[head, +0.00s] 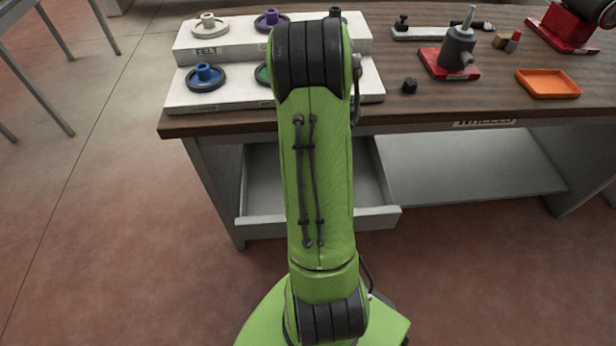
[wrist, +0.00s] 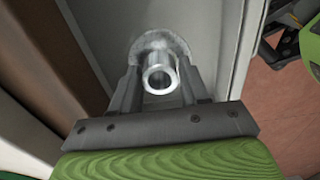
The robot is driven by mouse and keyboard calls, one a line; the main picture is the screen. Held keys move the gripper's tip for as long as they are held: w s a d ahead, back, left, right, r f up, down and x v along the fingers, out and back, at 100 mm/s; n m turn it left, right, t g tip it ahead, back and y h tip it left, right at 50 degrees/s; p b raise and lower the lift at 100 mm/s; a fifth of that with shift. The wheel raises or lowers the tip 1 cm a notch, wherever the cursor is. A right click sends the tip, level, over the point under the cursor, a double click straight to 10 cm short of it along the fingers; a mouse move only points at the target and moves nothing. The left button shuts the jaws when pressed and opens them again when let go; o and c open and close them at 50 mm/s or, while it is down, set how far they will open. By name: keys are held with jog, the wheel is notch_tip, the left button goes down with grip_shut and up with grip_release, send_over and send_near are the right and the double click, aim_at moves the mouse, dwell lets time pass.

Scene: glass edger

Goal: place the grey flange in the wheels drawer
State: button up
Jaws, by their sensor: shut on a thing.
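The grey flange (wrist: 160,75) is in the wrist view, a round metal disc with a shiny hollow hub facing the camera. My gripper (wrist: 160,82) is shut on its hub, with one finger on each side. Below the bench top, a light grey drawer stands pulled open (head: 380,217) in the head view; my arm covers its middle. In the wrist view the flange is over the drawer's pale floor (wrist: 98,25), near its side wall (wrist: 226,45). I cannot tell whether it touches the floor. In the head view my gripper and the flange are hidden behind my arm.
The wooden bench top (head: 440,108) overhangs the drawer's back. On it stands a white stepped rack (head: 235,98) with a blue flange (head: 205,77), a purple one (head: 271,20) and others. An orange tray (head: 548,84) and a red-based tool (head: 457,55) are to the right.

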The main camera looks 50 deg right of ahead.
notch_tip(320, 180, down, 12)
jog(key=b, duration=0.3)
jog(key=shift+w+f, duration=0.1)
jog(key=shift+f, duration=0.1)
jog(key=shift+f, duration=0.15)
jog(key=o, duration=1.3)
